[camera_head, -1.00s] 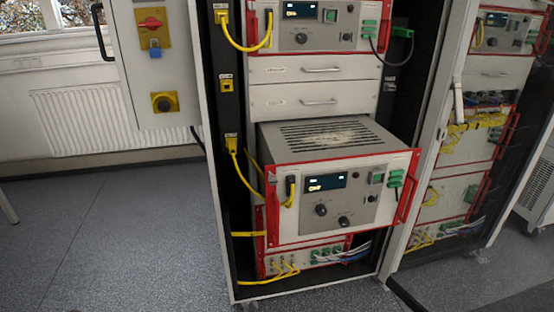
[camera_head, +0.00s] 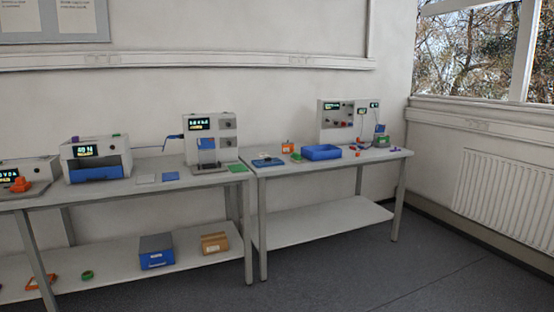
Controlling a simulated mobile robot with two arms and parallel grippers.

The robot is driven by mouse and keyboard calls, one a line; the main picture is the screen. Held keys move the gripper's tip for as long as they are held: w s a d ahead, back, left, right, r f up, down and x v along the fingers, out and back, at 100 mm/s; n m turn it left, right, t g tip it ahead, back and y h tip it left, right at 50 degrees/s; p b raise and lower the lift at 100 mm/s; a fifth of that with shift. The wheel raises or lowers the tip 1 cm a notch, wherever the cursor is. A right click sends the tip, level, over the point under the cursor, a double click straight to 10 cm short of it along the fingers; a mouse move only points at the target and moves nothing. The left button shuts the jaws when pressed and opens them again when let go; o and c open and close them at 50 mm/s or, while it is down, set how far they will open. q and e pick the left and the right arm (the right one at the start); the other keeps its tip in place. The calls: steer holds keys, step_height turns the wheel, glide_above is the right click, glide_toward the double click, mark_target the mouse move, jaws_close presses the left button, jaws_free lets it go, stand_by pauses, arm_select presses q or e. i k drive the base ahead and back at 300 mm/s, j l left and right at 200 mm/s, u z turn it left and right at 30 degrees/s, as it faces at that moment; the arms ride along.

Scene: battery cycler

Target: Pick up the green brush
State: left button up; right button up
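I cannot make out a green brush for certain; the things on the benches are small at this distance. A small green item (camera_head: 297,156) lies on the right bench, next to an orange item (camera_head: 288,147) and left of a blue tray (camera_head: 321,153). A flat green piece (camera_head: 238,168) lies near the right end of the left bench. A green ring-like item (camera_head: 87,275) is on the left bench's lower shelf. Neither of my grippers is in view.
The left bench (camera_head: 120,187) carries several instruments; its lower shelf holds a blue box (camera_head: 156,252) and a cardboard box (camera_head: 214,243). The right bench (camera_head: 330,168) has an empty lower shelf (camera_head: 320,223). A radiator (camera_head: 505,195) is at right. The floor (camera_head: 400,275) ahead is clear.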

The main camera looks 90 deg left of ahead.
mark_target(295, 157)
steer(key=u, duration=2.7)
steer(key=z, duration=2.45)
steer(key=u, duration=2.35)
steer(key=i+z, duration=0.1)
steer(key=i, duration=2.35)
